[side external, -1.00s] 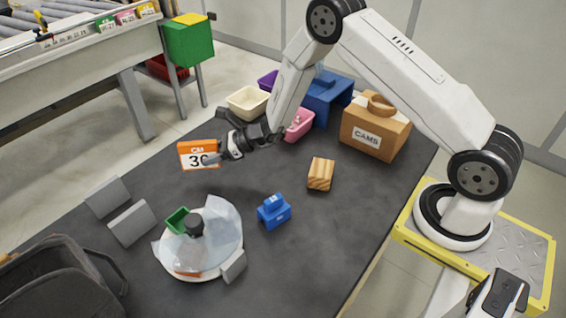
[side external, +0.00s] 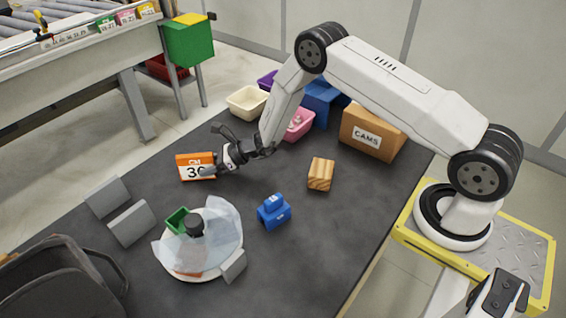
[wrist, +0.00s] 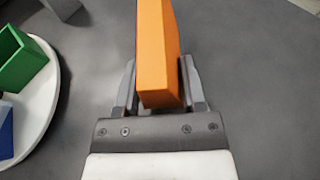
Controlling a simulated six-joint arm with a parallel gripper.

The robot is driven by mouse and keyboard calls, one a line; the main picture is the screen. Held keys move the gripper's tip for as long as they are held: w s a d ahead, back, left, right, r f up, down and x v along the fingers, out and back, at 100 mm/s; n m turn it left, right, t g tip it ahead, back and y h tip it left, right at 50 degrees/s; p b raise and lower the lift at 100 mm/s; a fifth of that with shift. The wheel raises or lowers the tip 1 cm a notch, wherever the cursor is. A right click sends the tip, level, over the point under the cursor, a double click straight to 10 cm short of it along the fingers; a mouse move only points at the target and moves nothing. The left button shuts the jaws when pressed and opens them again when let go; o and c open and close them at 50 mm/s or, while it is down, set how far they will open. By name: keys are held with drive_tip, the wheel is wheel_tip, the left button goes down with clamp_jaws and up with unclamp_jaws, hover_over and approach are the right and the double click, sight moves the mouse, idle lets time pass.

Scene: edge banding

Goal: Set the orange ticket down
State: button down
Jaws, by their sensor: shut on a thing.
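The orange ticket (side external: 195,160) has a white face with "CM" and "30" on it. It stands upright at the left of my gripper in the side view, low over the dark table; I cannot tell whether its bottom edge touches the table. My gripper (side external: 213,168) is shut on its right part. In the wrist view the ticket (wrist: 158,55) shows edge-on between the two fingers of my gripper (wrist: 160,90). Part of the ticket's face is hidden by a finger.
A white round plate (side external: 205,276) with a clear sheet, a green block (side external: 177,220) and a dark knob stands in front. Grey slanted blocks (side external: 131,223) are at the left. A blue block (side external: 274,211) and a wooden block (side external: 320,174) lie to the right. Bins stand behind.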

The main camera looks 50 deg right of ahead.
drive_tip(key=shift+f, duration=0.2)
drive_tip(key=shift+c, duration=0.8)
unclamp_jaws()
drive_tip(key=shift+f, duration=0.1)
drive_tip(key=shift+s+d+r, duration=0.35)
drive_tip(key=shift+s+d, duration=0.05)
drive_tip(key=shift+d, duration=0.05)
drive_tip(key=v, duration=1)
drive_tip(key=shift+s+d, duration=0.25)
drive_tip(key=shift+s, duration=0.05)
